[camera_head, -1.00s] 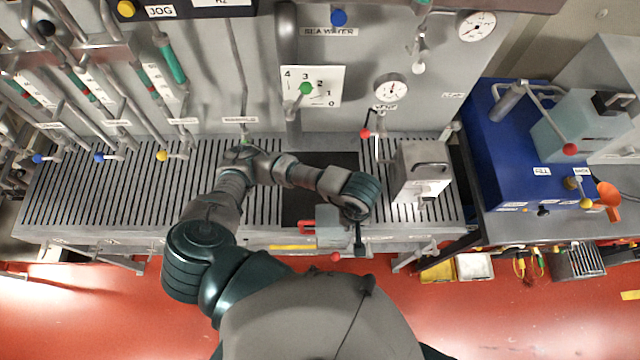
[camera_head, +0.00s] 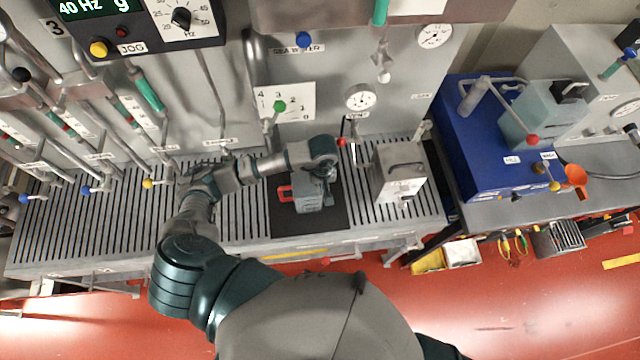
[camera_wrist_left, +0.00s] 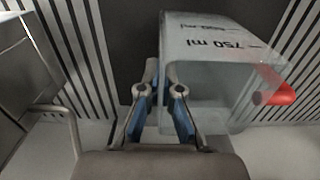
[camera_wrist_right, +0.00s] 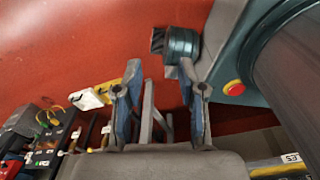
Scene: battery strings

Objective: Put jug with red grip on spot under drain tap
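The clear jug (camera_head: 308,198) with a red grip (camera_head: 285,193) is over the dark panel (camera_head: 340,217) in the slotted bench. The left wrist view shows its 750 ml marking (camera_wrist_left: 215,50) and the red grip at right. My left gripper (camera_wrist_left: 164,90) has its fingers close together at the jug's wall and is shut on the jug; in the head view its wrist hides part of it. Whether the jug touches the panel is unclear. A green-knobbed tap (camera_head: 279,107) is on the wall behind; no readable label marks it as the drain tap. My right gripper (camera_wrist_right: 160,85) is open and empty above the red floor.
A metal container (camera_head: 401,182) stands on the grating right of the jug. A red-knobbed lever (camera_head: 341,142) is close behind my left wrist. Several levers line the wall at left. A blue unit (camera_head: 490,150) stands at right. The left grating (camera_head: 105,225) is clear.

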